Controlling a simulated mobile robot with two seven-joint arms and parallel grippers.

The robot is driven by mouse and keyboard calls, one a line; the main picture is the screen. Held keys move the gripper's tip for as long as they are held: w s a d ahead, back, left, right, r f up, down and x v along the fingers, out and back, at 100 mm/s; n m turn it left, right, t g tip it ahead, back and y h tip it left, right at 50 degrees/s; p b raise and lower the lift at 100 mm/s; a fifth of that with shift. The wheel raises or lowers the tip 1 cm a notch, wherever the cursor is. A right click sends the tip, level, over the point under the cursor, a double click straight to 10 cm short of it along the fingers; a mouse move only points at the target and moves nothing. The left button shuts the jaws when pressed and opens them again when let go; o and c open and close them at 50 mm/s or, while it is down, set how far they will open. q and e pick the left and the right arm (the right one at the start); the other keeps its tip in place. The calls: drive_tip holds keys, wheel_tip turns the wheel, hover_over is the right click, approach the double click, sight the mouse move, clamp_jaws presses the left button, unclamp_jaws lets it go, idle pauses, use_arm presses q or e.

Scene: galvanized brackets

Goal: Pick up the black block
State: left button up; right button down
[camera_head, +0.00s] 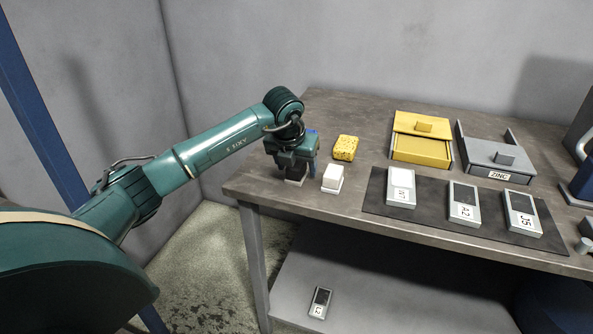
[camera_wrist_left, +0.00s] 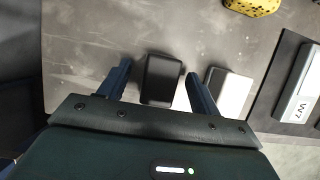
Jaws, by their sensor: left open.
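The black block (camera_wrist_left: 162,80) stands on the table between the two blue fingers of my left gripper (camera_wrist_left: 158,70) in the left wrist view. The fingers are open, with a gap on each side of the block. In the head view my left gripper (camera_head: 296,158) points down over the block (camera_head: 296,173) near the table's left end, and it hides most of the block. My right gripper does not show.
A white block (camera_head: 333,178) stands close to the right of the gripper, with a yellow sponge (camera_head: 345,148) behind it. Farther right are a dark mat (camera_head: 425,217) with labelled pieces, a yellow drawer box (camera_head: 422,152) and a grey ZINC tray (camera_head: 483,157). The table's left edge is near.

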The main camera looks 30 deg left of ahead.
sight(297, 163)
use_arm(q)
drive_tip(key=shift+w+f, duration=0.1)
drive_tip(key=shift+f, duration=0.05)
drive_tip(key=c, duration=1.1)
wheel_tip(297, 163, up, 10)
drive_tip(key=shift+r, duration=0.1)
drive_tip(key=o, duration=0.4)
drive_tip(key=shift+c, duration=1.4)
